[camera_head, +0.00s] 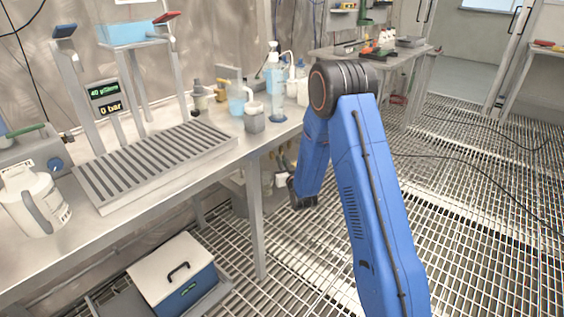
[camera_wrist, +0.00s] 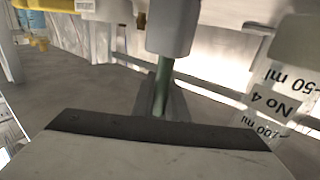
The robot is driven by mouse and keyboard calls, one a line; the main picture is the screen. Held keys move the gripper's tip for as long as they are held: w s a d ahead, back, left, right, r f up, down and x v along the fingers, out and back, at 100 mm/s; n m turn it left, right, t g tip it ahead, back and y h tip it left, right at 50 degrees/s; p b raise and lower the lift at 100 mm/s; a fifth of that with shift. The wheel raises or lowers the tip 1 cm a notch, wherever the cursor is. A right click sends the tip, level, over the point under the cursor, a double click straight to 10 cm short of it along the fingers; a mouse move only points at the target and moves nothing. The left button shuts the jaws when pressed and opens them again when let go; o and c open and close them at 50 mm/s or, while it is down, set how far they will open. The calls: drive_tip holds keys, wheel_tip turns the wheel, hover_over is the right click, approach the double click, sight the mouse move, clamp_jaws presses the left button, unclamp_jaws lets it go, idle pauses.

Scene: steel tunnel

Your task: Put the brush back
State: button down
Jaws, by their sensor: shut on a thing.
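In the wrist view, the two dark fingers of my gripper (camera_wrist: 161,98) are closed around a slim green shaft, which I take to be the brush (camera_wrist: 163,76). The shaft runs up to a grey block at the top of the view; whether they are joined or only overlap I cannot tell. The brush's bristles cannot be made out. In the head view my arm hangs down beside the bench's right end, its dark wrist below the bench top. The fingers and the held brush cannot be made out there.
The bench (camera_head: 150,188) carries a slatted drain tray (camera_head: 155,160), a white jug (camera_head: 35,200) and several bottles. A blue box with a white lid (camera_head: 172,272) stands below. An upside-down measure label (camera_wrist: 275,95) is close at right in the wrist view. Grating floor lies open at right.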

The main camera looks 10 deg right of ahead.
drive_tip(key=c, duration=1.7)
unclamp_jaws()
drive_tip(key=shift+c, duration=0.2)
drive_tip(key=shift+f, duration=0.1)
drive_tip(key=s+d, duration=0.1)
drive_tip(key=s, duration=1.1)
drive_tip(key=s+d+r+g, duration=0.3)
drive_tip(key=s+r+g, duration=0.4)
drive_tip(key=s+r, duration=0.75)
drive_tip(key=s+r+g, duration=0.2)
drive_tip(key=s+g, duration=0.1)
drive_tip(key=s, duration=1.3)
drive_tip(key=s+d+r+g+h, duration=0.1)
drive_tip(key=s+r+g, duration=0.2)
drive_tip(key=s, duration=1.3)
drive_tip(key=shift+s+d+r+m, duration=0.2)
drive_tip(key=shift+r+m, duration=0.1)
drive_tip(key=shift+m, duration=0.1)
